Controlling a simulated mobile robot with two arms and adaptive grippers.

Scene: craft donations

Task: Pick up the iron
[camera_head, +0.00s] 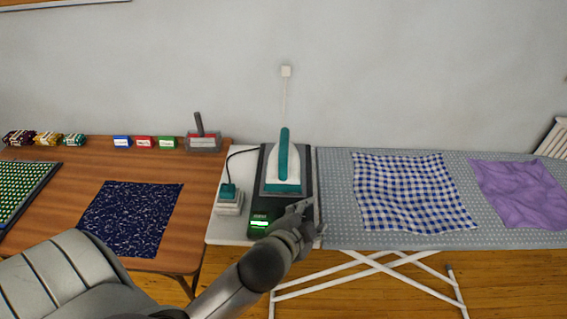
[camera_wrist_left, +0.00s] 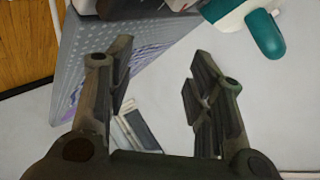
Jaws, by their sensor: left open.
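The iron (camera_head: 285,165) is white and teal and stands on a dark base plate (camera_head: 303,158) at the left end of the ironing board. Part of it shows at the top right of the left wrist view (camera_wrist_left: 264,32). My left gripper (camera_head: 308,212) is in front of the iron and to its lower right in the head view, apart from it. In the left wrist view the gripper (camera_wrist_left: 155,85) has its two fingers spread with nothing between them. My right gripper is in neither view.
The ironing board (camera_head: 335,215) holds a blue checked cloth (camera_head: 412,192) and a purple cloth (camera_head: 522,193). A teal and white device (camera_head: 229,202) with a cord stands left of the iron. A wooden table (camera_head: 85,172) at the left holds a dark blue cloth (camera_head: 132,217).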

